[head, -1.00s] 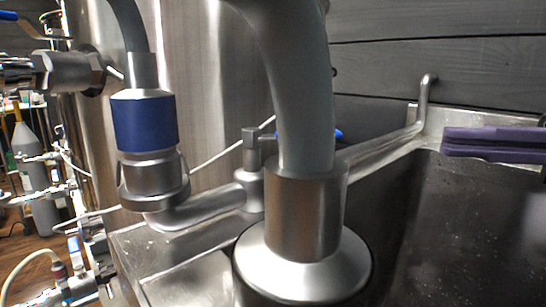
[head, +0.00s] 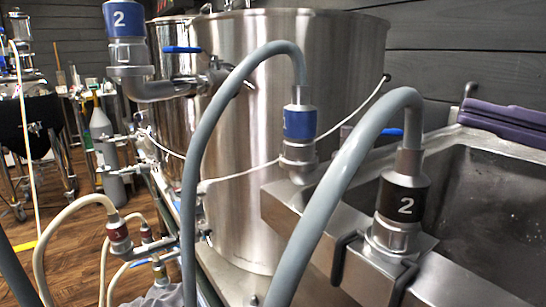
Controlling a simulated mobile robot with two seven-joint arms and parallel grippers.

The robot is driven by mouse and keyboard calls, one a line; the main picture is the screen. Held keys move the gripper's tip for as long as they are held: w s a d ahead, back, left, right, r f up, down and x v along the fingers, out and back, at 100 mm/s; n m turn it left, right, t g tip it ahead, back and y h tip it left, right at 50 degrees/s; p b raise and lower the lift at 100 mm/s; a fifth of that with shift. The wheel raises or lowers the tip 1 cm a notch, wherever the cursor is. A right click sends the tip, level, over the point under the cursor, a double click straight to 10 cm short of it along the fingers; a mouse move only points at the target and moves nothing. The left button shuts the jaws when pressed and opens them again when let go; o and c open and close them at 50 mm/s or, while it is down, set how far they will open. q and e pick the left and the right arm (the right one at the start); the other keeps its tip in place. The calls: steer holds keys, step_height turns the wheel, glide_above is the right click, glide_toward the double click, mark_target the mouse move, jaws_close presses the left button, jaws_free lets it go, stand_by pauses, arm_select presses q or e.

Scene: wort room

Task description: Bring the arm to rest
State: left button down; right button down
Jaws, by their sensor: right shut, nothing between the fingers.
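My left gripper is not in view.
A grey hose arches from a blue coupling (head: 300,123); another leads from a black coupling marked 2 (head: 403,198) beside the steel sink (head: 490,190). A steel tank (head: 285,80) stands behind. A purple object (head: 508,118) lies on the sink's far edge. Floor (head: 75,255) shows at left.

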steer(key=w+d+r+m+t+h+p, duration=0.1)
steer(key=w+r+m+t+h+p, duration=0.3)
steer(key=r+m+t+h+p, duration=0.7)
steer(key=s+a+m+g+h+p, duration=0.2)
steer(key=s+m+g+h+p, duration=0.1)
steer(key=s+m+g+p, duration=0.75)
steer(key=s+a+m+g+h+p, duration=0.2)
steer(key=s+m+g+p, duration=0.45)
steer(key=s+p, duration=0.7)
step_height(320, 180, up, 36)
steer(key=n+p, duration=0.1)
steer(key=p, duration=3.2)
steer(key=shift+s+d+f+g+h+p, duration=0.2)
steer(key=shift+s+d+g+h+p, duration=0.1)
steer(key=shift+s+d+g+p, duration=0.15)
